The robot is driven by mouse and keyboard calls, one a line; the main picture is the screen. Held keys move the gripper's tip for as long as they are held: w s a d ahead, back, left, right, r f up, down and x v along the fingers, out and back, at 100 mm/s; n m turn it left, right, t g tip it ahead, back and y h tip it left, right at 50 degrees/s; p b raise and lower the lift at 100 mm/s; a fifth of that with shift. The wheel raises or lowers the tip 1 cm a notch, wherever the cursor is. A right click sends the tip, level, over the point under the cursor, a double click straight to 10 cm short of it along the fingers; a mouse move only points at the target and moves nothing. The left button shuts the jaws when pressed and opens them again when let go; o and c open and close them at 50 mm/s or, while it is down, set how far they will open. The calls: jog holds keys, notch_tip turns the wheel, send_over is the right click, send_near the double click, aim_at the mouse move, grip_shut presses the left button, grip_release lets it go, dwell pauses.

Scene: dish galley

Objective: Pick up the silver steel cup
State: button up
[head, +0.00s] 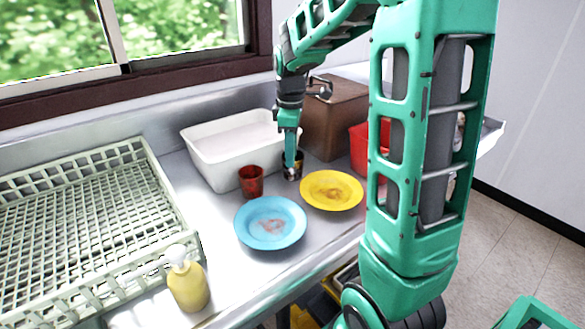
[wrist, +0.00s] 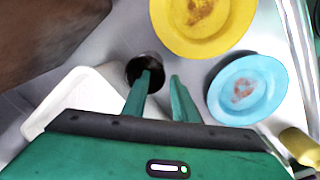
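The steel cup (head: 299,160) stands on the metal counter between the red cup and the yellow plate. It looks dark and shiny, and its round mouth (wrist: 134,69) faces the camera in the wrist view. My gripper (head: 291,170) reaches down at the cup and partly hides it in the head view. In the wrist view my gripper (wrist: 162,74) has its two green fingers apart. The left fingertip overlaps the cup's mouth and seems to be inside it; the right one is outside, beside the cup. I cannot tell whether either finger touches the wall.
A red cup (head: 251,183) stands close left. A yellow plate (head: 331,203) and a blue plate (head: 270,235) lie in front. A white tub (head: 215,160) and brown box (head: 334,118) stand behind. A red container (head: 358,148), green rack (head: 150,150) and yellow soap bottle (head: 187,287) flank the area.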

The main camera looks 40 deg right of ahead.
aim_at(291, 180)
notch_tip(291, 180, down, 5)
jog(key=shift+s+r, duration=0.1)
jog(key=shift+c, duration=0.4)
grip_shut()
notch_tip(291, 180, up, 28)
dwell(0.7)
